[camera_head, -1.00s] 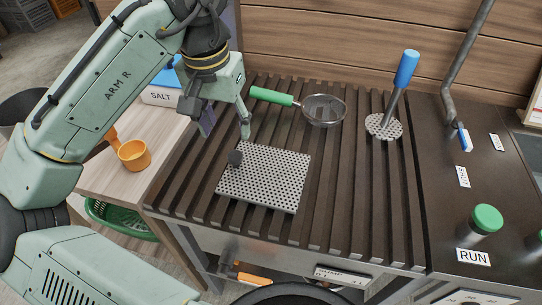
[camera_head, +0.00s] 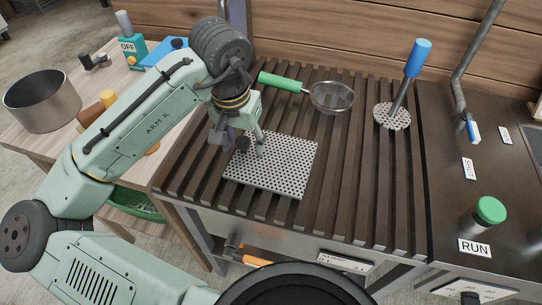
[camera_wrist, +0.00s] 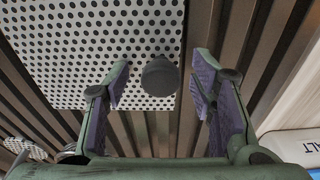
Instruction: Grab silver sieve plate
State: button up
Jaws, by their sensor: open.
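The silver sieve plate (camera_head: 279,168) is a flat square perforated sheet lying on the dark slatted top. A dark round knob (camera_head: 243,143) stands near its left edge. In the wrist view the plate (camera_wrist: 85,40) fills the upper left, and the knob (camera_wrist: 160,76) sits between my open fingers, a little ahead of the fingertips. My gripper (camera_head: 245,146) is open and empty, just above the plate's left edge at the knob. In the wrist view my gripper (camera_wrist: 160,85) has a finger on either side of the knob. I cannot tell whether either finger touches it.
A green-handled strainer (camera_head: 332,97) lies behind the plate. A blue-handled perforated masher (camera_head: 392,115) stands to the right. A green RUN knob (camera_head: 490,210) is at the right front. A metal pot (camera_head: 42,101) stands on the left table. The slats right of the plate are clear.

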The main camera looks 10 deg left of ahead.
jog(key=shift+c, duration=0.3)
grip_shut()
dwell(0.7)
